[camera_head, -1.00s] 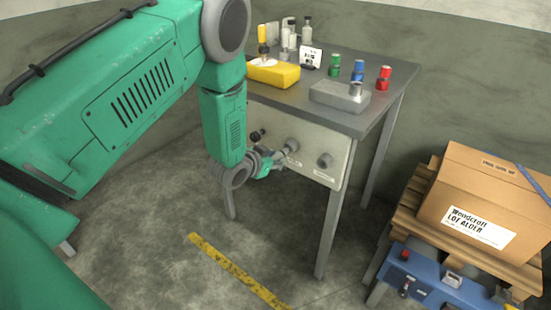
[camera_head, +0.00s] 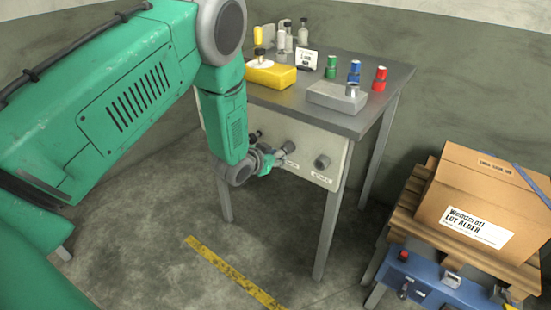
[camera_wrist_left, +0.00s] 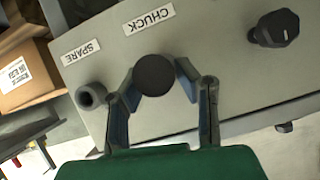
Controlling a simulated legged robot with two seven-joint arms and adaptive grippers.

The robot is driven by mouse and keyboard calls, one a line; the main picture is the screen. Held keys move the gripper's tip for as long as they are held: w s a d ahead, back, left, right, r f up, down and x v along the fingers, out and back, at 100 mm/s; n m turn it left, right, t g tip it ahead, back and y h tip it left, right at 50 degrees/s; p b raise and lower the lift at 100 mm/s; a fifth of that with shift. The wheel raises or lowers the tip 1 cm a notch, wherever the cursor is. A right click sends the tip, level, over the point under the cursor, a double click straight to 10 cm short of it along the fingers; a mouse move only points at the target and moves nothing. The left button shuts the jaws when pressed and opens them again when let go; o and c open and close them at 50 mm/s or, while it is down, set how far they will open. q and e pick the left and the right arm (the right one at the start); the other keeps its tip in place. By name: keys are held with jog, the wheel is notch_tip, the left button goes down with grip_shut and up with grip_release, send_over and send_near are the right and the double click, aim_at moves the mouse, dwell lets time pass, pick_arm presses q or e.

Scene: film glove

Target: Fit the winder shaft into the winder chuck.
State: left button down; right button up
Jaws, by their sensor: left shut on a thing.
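The table's pale front panel carries the winder chuck (camera_head: 289,147), a grey round socket between a black knob and a spare socket. My left gripper (camera_head: 274,158) is in front of the panel, at the chuck's lower left in the head view. In the left wrist view, my left gripper's fingers (camera_wrist_left: 154,78) are shut on the winder shaft (camera_wrist_left: 154,75). It shows only as a dark round end in front of the panel, below the CHUCK label. The chuck is hidden behind it there, so I cannot tell whether they touch. My right gripper is not in view.
The spare socket (camera_wrist_left: 90,95) sits beside the SPARE label, and the black knob (camera_wrist_left: 275,28) is on the other side. The table (camera_head: 385,88) holds a yellow block (camera_head: 270,75), a grey block and bottles. A cardboard box (camera_head: 485,190) stands at the right.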

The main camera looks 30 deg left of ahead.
pick_arm(q)
jog(key=shift+w, duration=0.35)
jog(key=c, duration=1.1)
grip_release()
jog(key=v, duration=1.2)
jog(key=s+d+f+n+g, duration=0.1)
jog(key=s+d+f+g, duration=0.4)
jog(key=s+f, duration=0.7)
jog(key=s+d+f+g, duration=0.1)
jog(key=s+f+g, duration=0.1)
jog(key=s, duration=0.4)
jog(key=s+d+f+g, duration=0.1)
jog(key=s+f+g, duration=0.1)
jog(key=s, duration=0.5)
jog(key=s+d+f+n+g, duration=0.1)
jog(key=s+d+f+g, duration=0.1)
jog(key=s, duration=0.5)
jog(key=shift+s+d+g, duration=0.1)
jog(key=shift+g, duration=0.4)
